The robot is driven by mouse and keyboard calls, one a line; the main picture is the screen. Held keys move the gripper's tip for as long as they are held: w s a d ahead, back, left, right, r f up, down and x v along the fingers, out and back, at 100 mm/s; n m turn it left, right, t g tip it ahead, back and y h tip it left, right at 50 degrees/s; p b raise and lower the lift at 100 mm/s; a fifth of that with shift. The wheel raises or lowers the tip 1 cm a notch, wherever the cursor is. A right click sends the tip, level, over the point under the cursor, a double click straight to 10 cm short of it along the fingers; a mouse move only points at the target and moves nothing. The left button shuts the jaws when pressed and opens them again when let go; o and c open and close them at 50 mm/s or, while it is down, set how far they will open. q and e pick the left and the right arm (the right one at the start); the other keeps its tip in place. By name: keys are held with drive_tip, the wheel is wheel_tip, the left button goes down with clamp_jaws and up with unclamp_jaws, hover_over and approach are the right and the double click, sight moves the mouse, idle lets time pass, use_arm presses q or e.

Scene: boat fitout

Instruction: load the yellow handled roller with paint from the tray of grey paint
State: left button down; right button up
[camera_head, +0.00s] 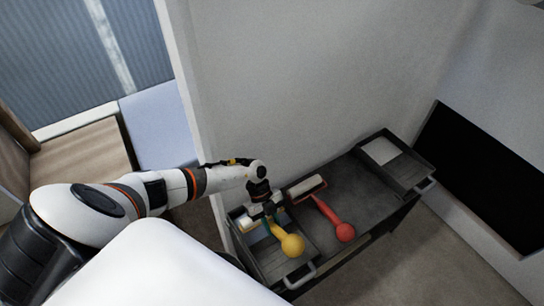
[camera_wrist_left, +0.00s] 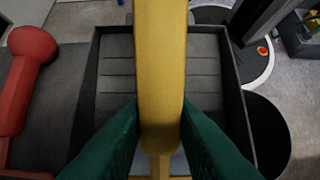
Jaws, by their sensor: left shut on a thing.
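My left gripper (camera_head: 265,209) is shut on the yellow handled roller (camera_head: 291,244), gripping its handle. In the left wrist view the yellow handle (camera_wrist_left: 160,70) runs up between the two green fingers (camera_wrist_left: 160,140). The roller's pale head (camera_head: 248,222) shows just left of the gripper in the head view, over the back of a dark tray (camera_head: 298,284). The tray's ribbed slope shows beneath the handle in the wrist view (camera_wrist_left: 115,75). A small bluish grey patch shows low in that tray, partly hidden by the fingers. I cannot tell whether the roller head touches it.
A red handled roller (camera_head: 344,231) lies on the dark cart top (camera_head: 350,195), close right of the tray. A second dark tray (camera_head: 425,164) with a pale grey patch stands at the cart's right end. A pale wall (camera_head: 300,90) rises directly behind the cart.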

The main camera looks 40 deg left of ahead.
use_arm(q)
drive_tip(key=shift+f+b, duration=0.45)
drive_tip(key=shift+f, duration=0.1)
drive_tip(key=shift+f, duration=0.1)
idle(0.5)
wheel_tip(320, 180, up, 9)
drive_tip(key=p, duration=0.9)
